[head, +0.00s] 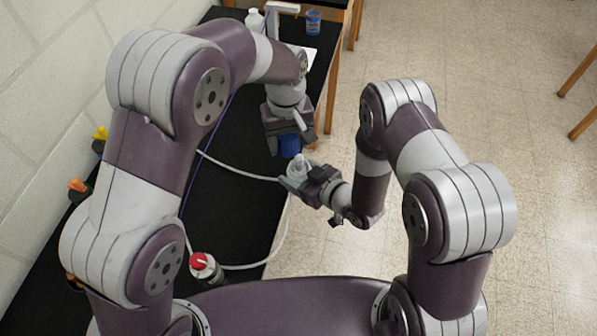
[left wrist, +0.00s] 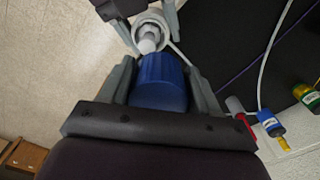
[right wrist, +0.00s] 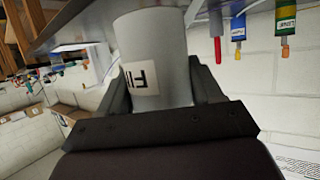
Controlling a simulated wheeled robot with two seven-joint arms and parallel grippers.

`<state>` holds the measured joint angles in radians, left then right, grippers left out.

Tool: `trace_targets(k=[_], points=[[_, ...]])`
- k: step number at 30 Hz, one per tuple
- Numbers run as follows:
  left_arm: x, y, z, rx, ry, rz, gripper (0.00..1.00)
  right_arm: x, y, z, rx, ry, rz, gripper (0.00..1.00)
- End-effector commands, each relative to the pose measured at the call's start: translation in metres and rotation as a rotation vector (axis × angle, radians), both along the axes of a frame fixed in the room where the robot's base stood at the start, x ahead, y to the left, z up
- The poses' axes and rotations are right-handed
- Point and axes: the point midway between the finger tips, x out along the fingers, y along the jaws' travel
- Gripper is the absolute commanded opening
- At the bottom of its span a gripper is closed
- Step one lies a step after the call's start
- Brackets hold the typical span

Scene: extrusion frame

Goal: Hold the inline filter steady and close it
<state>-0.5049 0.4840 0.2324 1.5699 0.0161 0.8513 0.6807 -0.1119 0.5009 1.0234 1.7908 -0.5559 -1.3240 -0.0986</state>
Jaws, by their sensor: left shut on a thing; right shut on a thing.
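The inline filter is in two parts. Its white body is a labelled cylinder (right wrist: 155,50) in the right wrist view, and its open top (head: 299,163) shows in the head view. My right gripper (head: 308,180) is shut on this body and holds it upright. My left gripper (head: 288,132) is shut on a ribbed blue cap (left wrist: 160,82), which also shows in the head view (head: 289,147). The cap is above and slightly behind the body. A white rounded core (left wrist: 147,44) stands up from the body's ring. The cap looks off the body; any contact is hard to tell.
A white bottle (head: 255,20) and blue jar (head: 313,20) stand at the back. Orange and yellow fittings (head: 79,186) line the wall side.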

Motion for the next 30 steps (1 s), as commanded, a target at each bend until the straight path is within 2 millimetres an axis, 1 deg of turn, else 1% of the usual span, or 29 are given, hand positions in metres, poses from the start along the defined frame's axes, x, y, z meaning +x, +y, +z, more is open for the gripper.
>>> trace_targets(k=[1, 4, 6, 9, 17, 20, 30], points=[[-0.004, -0.006, 0.002, -0.001, 0.0, 0.074, 0.34, 0.0, 0.0, 0.0, 0.001, -0.001, 0.0, 0.1], [-0.012, -0.017, 0.006, -0.001, 0.0, 0.233, 0.34, 0.0, 0.0, 0.0, 0.001, -0.001, 0.0, 0.1], [-0.015, -0.021, 0.008, -0.002, 0.0, 0.308, 0.34, 0.0, 0.0, 0.0, 0.001, -0.001, 0.0, 0.1], [-0.017, -0.024, 0.009, -0.001, 0.001, 0.36, 0.34, 0.0, 0.0, 0.0, 0.001, -0.001, 0.0, 0.1], [-0.017, -0.024, 0.009, -0.001, 0.001, 0.367, 0.34, 0.0, 0.0, 0.0, 0.001, -0.001, 0.0, 0.1], [-0.017, -0.024, 0.006, -0.001, 0.001, 0.367, 0.34, 0.0, 0.0, 0.0, 0.001, -0.001, 0.0, 0.1], [-0.017, -0.024, -0.026, -0.001, 0.002, 0.366, 0.34, 0.0, 0.0, 0.0, 0.001, -0.001, 0.0, 0.1]])
